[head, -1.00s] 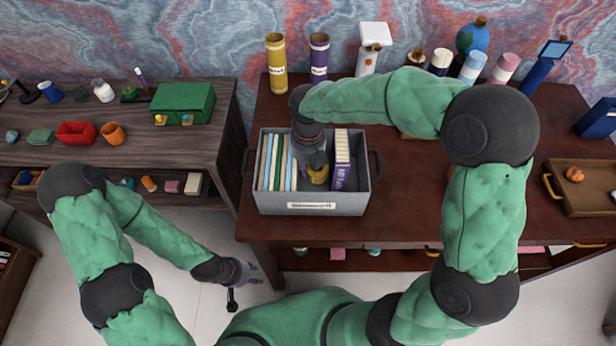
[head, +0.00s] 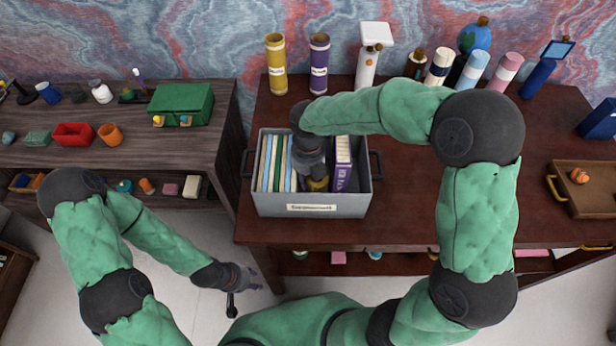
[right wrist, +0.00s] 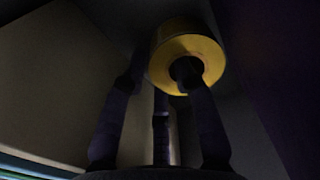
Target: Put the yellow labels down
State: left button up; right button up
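The yellow labels are a yellow roll (head: 317,184) inside the grey box (head: 312,208), between the upright folders and a purple box. In the right wrist view the roll (right wrist: 190,50) shows its ring face and dark hole. My right gripper (head: 314,176) reaches down into the grey box. One finger crosses the roll's hole and the others are at its outer side, so it is shut on the roll. Whether the roll touches the box floor is hidden. My left gripper (head: 252,278) is open and empty, low over the floor in front of the desk.
Folders (head: 274,162) stand at the box's left and the purple box (head: 342,165) at its right. Yellow and purple tubes (head: 276,65) and several bottles line the desk's back. A wooden tray (head: 590,200) is at right. The desk between box and tray is mostly clear.

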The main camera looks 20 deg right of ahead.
jog(key=shift+r, duration=0.1)
notch_tip(320, 180, up, 12)
jog(key=p, duration=0.5)
jog(key=shift+r+p, duration=0.15)
jog(key=shift+p, duration=0.2)
